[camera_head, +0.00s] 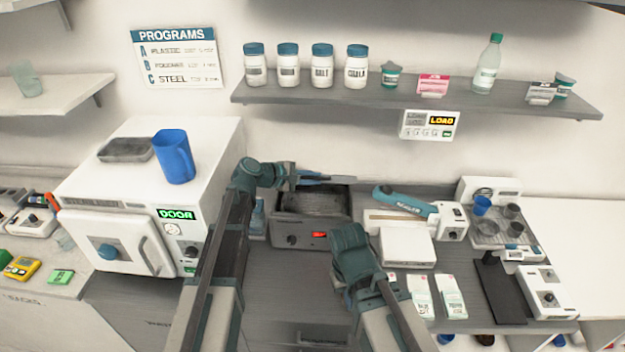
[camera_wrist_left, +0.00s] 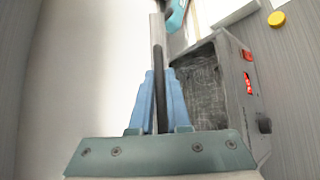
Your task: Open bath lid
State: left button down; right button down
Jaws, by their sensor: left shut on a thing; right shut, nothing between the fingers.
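The bath (camera_head: 285,228) is a dark grey box on the counter with a red switch on its front. Its top is open and the dark interior shows; the left wrist view shows the bath (camera_wrist_left: 236,75) right of the fingers. The lid (camera_head: 343,179) is a thin grey plate seen nearly edge-on above the bath's back edge. My left gripper (camera_head: 322,178) is shut on it, and the lid (camera_wrist_left: 157,35) stands between the blue fingers in the left wrist view. My right gripper (camera_head: 350,262) is shut and empty, in front and right of the bath; its fingertips are mostly hidden.
A white steriliser (camera_head: 120,235) with a blue mug (camera_head: 174,157) on top stands left. A sealer (camera_head: 405,200) with a blue handle and a white box (camera_head: 407,246) are right of the bath. A shelf (camera_head: 400,92) with jars runs above. Packets (camera_head: 450,296) lie at front right.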

dwell(0.4)
pick_arm(q)
jog(key=c, duration=0.9)
grip_release()
jog(key=shift+a+r, duration=0.1)
jog(key=shift+r, duration=0.05)
jog(key=shift+p+v, duration=3.15)
jog(key=shift+v, duration=3.65)
